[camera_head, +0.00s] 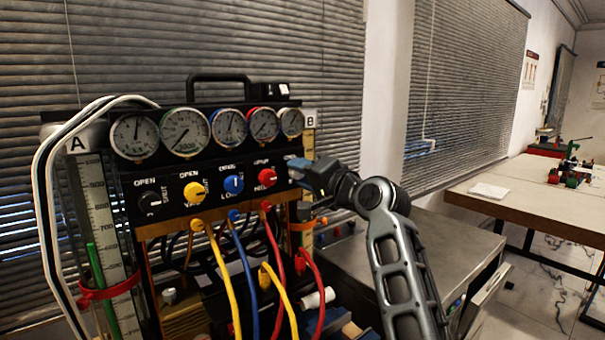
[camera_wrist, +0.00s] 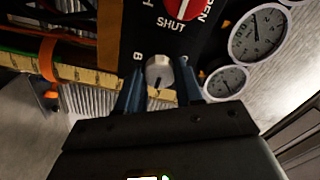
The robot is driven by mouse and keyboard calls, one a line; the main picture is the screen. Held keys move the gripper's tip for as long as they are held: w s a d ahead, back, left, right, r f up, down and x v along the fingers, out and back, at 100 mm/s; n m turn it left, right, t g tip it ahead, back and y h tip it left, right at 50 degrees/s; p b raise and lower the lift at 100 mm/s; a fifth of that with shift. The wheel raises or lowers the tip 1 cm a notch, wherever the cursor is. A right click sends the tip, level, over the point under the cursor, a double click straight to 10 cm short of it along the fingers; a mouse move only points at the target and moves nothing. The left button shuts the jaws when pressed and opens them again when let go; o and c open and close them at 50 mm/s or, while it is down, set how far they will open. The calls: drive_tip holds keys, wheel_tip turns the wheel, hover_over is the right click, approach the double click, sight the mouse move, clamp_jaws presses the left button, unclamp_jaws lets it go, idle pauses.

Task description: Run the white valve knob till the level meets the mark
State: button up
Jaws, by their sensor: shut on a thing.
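The white valve knob (camera_wrist: 160,72) sits at the panel's B end in the wrist view. My gripper (camera_wrist: 159,88) has its blue fingers closed on either side of it. In the head view my gripper (camera_head: 306,172) is at the panel's right end and hides the knob. Tube B's scale (camera_wrist: 92,74) carries an orange ring (camera_wrist: 48,60), with a green strip (camera_wrist: 18,58) at the left; the exact level against the ring is unclear. Tube A's green column (camera_head: 96,270) rises above its red ring (camera_head: 108,288).
Several gauges (camera_head: 184,132) line the panel top. Black, yellow (camera_head: 194,192), blue (camera_head: 233,184) and red (camera_head: 267,177) knobs sit left of my gripper. Hoses (camera_head: 247,280) hang in front. A grey cabinet top (camera_head: 445,240) lies right, beside my arm.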

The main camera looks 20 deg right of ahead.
drive_tip(key=shift+d, duration=0.1)
drive_tip(key=o, duration=1)
drive_tip(key=shift+o, duration=0.2)
drive_tip(key=b+v, duration=0.2)
drive_tip(key=v, duration=0.5)
drive_tip(key=shift+s, duration=0.35)
drive_tip(key=shift+d, duration=0.1)
